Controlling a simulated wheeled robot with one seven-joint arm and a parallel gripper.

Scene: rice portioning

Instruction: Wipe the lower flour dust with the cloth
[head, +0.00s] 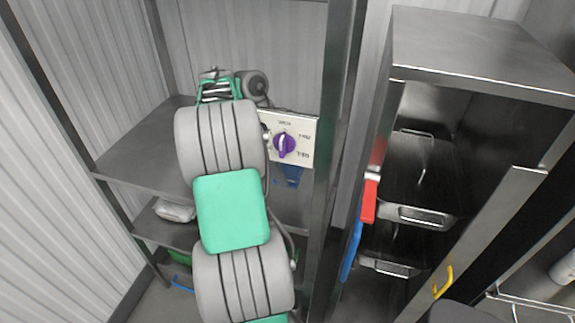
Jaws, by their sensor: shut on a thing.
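My gripper (214,76) is at the far end of my arm, in front of the back wall of the metal shelf unit and above its upper shelf (140,158). It is small and mostly hidden by my arm. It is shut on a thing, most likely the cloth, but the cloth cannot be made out. No flour dust can be made out; my arm covers much of the shelves. The lower shelf (150,226) shows at left.
A panel with a purple knob (285,143) stands right of my arm, with a blue item (292,173) below it. A pale packet (175,210) lies on the lower shelf. Shelf posts (332,130) and a steel cabinet (480,50) with trays (415,215) bound the right side.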

